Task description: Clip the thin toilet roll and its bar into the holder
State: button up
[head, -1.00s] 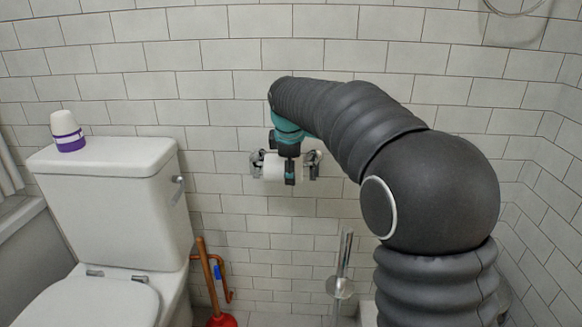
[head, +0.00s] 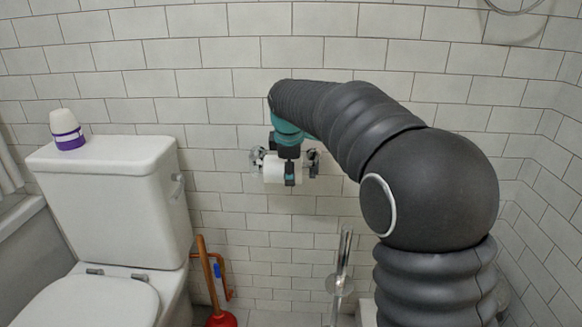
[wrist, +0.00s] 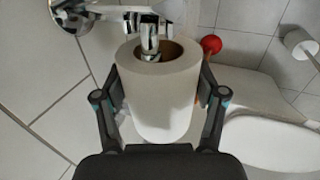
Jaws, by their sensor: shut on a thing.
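The thin white toilet roll (wrist: 158,105) is between the two fingers of my gripper (wrist: 162,108) in the wrist view, and my gripper is shut on it. In the head view the roll (head: 273,169) is at the wall holder, with my gripper (head: 290,174) over its right part. The chrome holder (wrist: 92,12) reaches across the top of the wrist view, and a chrome end piece (wrist: 149,40) stands at the roll's cardboard core. In the head view the holder's left arm (head: 257,158) is beside the roll. I cannot tell whether the bar is seated in both arms.
A white toilet (head: 110,200) with a purple-banded bottle (head: 66,130) on its tank stands at left. A red plunger (head: 220,319) and a chrome brush stand (head: 341,284) are below the holder. In the wrist view another roll (wrist: 300,45) is at far right.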

jog(key=shift+f, duration=0.35)
dwell(0.5)
jog(key=o, duration=1.3)
jog(key=v, duration=1.2)
jog(key=s+d+f+m+g, duration=0.1)
jog(key=s+d+f+m, duration=0.2)
jog(key=s+f+m, duration=0.4)
jog(key=shift+s+d+f+m+t, duration=0.35)
jog(key=shift+s+d+f+m, duration=1.65)
jog(key=shift+s, duration=2.3)
jog(key=shift+s+d+f+m+t, duration=0.4)
jog(key=shift+s+d+m, duration=1.15)
jog(key=shift+s+d, duration=2.1)
jog(key=shift+s+d+f+m+t, duration=0.25)
jog(key=shift+s+d+f+m, duration=1.3)
jog(key=shift+s, duration=3.35)
